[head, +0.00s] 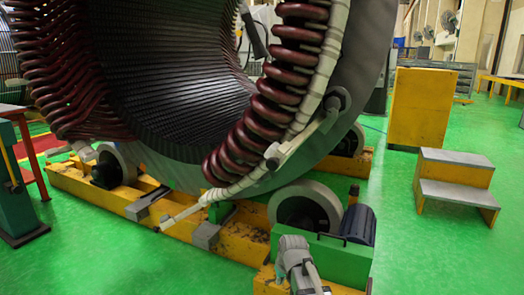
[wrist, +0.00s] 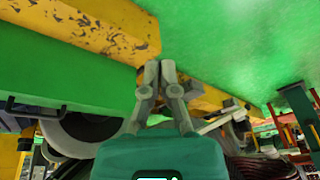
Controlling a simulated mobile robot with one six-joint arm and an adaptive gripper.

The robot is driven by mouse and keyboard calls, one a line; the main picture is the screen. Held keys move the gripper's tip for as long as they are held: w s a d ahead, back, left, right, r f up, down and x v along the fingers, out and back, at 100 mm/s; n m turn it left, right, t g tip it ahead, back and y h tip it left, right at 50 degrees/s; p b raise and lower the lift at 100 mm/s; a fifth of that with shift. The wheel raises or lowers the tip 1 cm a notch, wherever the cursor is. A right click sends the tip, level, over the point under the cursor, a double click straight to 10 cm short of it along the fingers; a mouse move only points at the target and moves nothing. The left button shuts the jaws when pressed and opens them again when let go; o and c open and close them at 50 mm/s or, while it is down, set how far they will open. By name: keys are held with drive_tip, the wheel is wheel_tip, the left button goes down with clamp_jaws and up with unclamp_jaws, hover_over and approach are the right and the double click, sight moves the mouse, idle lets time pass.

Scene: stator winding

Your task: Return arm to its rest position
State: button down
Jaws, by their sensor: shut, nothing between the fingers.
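My gripper (wrist: 160,68) shows in the wrist view, with its two grey fingers close together, shut and empty. Its teal body fills the bottom middle of that view. The fingertips appear over the edge of a yellow beam and touch nothing that I can make out. I cannot pick out the gripper in the head view. A grey jointed part at the bottom middle there looks like part of my arm. The large stator (head: 170,85) stands behind, with dark red coils (head: 262,120) around its bore.
A green motor box (head: 325,255) and a roller wheel (head: 305,207) sit at the yellow base frame (head: 75,183). They also show at left in the wrist view. Grey-topped steps (head: 455,185) and a yellow cabinet (head: 420,108) stand at right. Green floor (head: 420,265) is clear there.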

drive_tip(key=s+d+r+m+g+h+p, duration=0.2)
drive_tip(key=s+d+r+m+g+p, duration=0.1)
drive_tip(key=s+d, duration=0.95)
wheel_tip(320, 180, up, 38)
drive_tip(key=s+a+p, duration=0.1)
drive_tip(key=p, duration=3.7)
drive_tip(key=shift+s+a+r, duration=0.15)
drive_tip(key=shift+s+a, duration=0.2)
drive_tip(key=c, duration=1.3)
unclamp_jaws()
drive_tip(key=shift+c, duration=0.2)
